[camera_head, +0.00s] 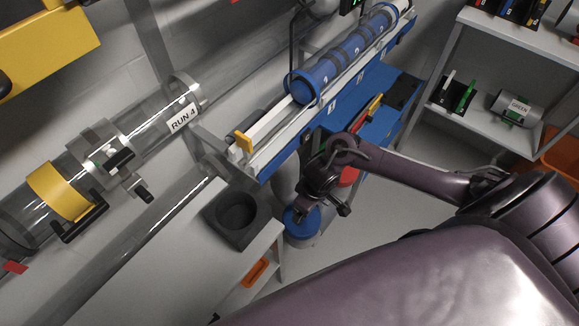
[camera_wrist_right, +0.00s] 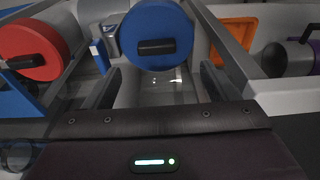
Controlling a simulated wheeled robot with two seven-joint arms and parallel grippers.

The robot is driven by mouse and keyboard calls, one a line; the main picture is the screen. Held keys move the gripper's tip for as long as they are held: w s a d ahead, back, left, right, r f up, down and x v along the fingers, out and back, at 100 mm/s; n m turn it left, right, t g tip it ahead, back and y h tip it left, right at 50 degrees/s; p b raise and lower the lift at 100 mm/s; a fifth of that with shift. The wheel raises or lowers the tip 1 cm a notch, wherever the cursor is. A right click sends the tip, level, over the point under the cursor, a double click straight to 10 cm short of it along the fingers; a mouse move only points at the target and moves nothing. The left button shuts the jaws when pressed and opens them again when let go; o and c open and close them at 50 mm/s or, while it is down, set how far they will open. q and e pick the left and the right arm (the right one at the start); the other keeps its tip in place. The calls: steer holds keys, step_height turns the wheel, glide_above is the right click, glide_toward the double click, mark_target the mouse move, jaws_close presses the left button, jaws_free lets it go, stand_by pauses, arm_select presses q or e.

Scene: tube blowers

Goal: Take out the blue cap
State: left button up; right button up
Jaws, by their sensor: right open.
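The blue cap (camera_head: 297,225) is a round blue disc with a dark grip bar, on the end of a pale cylinder below the blue bench. In the right wrist view the blue cap (camera_wrist_right: 157,22) faces me at the top, ahead of the fingers. My right gripper (camera_head: 299,208) hangs over it in the head view and partly hides it. In the wrist view the right gripper (camera_wrist_right: 160,85) is open, with its two dark fingers apart and nothing between them. The fingers seem short of the cap's bar (camera_wrist_right: 156,47). My left gripper is not in view.
A red cap (camera_wrist_right: 30,50) stands left of the blue one in the wrist view; it also shows in the head view (camera_head: 348,176). An orange bin (camera_wrist_right: 233,38) lies to the right. A grey block with a round hollow (camera_head: 216,225) sits on the near bench.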

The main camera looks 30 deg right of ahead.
step_height(320, 180, down, 2)
steer(key=shift+b, duration=0.4)
steer(key=f+b, duration=0.1)
steer(key=f, duration=0.1)
steer(key=w+f, duration=0.1)
steer(key=f, duration=0.1)
steer(key=shift+w+f+b, duration=0.2)
steer(key=shift+f+b, duration=0.05)
steer(key=shift+b, duration=0.1)
steer(key=shift+f, duration=0.35)
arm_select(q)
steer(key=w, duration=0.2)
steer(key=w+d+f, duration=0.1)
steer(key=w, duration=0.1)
arm_select(e)
steer(key=c, duration=1.4)
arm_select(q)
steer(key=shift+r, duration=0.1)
arm_select(e)
steer(key=shift+o, duration=0.2)
steer(key=shift+r, duration=0.15)
